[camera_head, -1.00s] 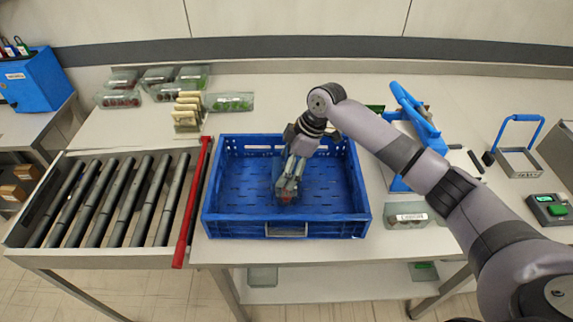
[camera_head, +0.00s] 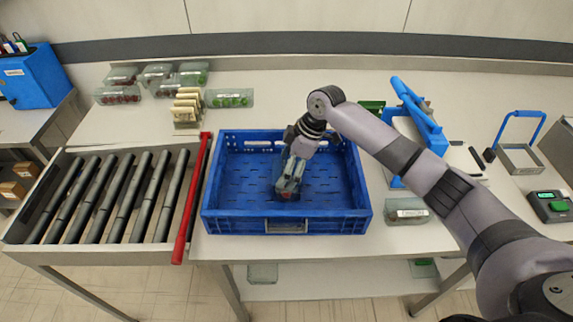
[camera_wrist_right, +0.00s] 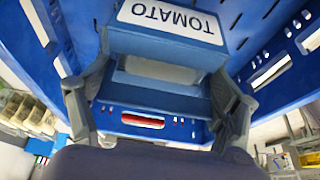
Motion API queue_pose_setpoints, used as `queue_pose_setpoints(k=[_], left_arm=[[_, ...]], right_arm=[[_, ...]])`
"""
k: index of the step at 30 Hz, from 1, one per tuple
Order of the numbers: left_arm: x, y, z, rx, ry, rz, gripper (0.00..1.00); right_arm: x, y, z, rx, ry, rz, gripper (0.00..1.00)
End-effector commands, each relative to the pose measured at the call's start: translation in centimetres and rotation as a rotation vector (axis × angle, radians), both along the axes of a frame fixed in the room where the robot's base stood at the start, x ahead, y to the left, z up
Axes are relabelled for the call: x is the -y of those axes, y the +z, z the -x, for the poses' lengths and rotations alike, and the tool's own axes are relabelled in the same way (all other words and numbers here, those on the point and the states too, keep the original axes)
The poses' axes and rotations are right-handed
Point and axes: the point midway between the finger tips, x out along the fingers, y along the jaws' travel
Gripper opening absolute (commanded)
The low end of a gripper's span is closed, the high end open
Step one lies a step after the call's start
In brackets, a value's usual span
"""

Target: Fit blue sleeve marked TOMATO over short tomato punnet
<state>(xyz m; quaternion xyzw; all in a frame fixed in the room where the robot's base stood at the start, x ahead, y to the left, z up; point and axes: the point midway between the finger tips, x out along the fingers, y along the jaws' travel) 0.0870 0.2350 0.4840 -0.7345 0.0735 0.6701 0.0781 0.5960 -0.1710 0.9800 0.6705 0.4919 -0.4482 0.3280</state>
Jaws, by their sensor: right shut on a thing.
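My right gripper (camera_head: 287,186) reaches down into the blue crate (camera_head: 285,226), near its middle. In the right wrist view its two fingers (camera_wrist_right: 163,90) are shut on the blue sleeve (camera_wrist_right: 165,46), whose white label reads TOMATO, upside down in that view. In the head view the sleeve is small and mostly covered by the gripper. Whether a short tomato punnet is inside the sleeve cannot be told. My left gripper is not in view.
Several punnets (camera_head: 118,95) with red or green contents stand at the back left, beside a stack of cream pieces (camera_head: 187,105). A roller conveyor (camera_head: 110,195) with a red bar (camera_head: 192,200) lies left. A labelled punnet (camera_head: 406,211) stands right of the crate.

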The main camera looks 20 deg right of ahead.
Motion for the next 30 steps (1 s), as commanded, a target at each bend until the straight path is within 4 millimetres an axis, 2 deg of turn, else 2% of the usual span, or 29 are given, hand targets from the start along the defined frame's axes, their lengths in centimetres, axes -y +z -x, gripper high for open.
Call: queue_pose_setpoints(k=[11, 12, 19, 30], left_arm=[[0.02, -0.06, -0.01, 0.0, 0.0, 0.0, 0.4], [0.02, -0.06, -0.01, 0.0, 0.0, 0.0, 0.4], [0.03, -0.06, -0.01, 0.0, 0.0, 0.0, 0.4], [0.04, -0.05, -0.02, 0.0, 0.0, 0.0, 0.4]], right_arm=[[0.0, -0.25, 0.04, -0.001, 0.0, 0.001, 0.71], [0.01, -0.27, 0.04, -0.001, 0.0, 0.002, 0.85], [0.02, -0.25, 0.04, -0.001, 0.0, 0.002, 1.0], [0.02, -0.17, 0.0, 0.0, 0.0, 0.001, 1.0]])
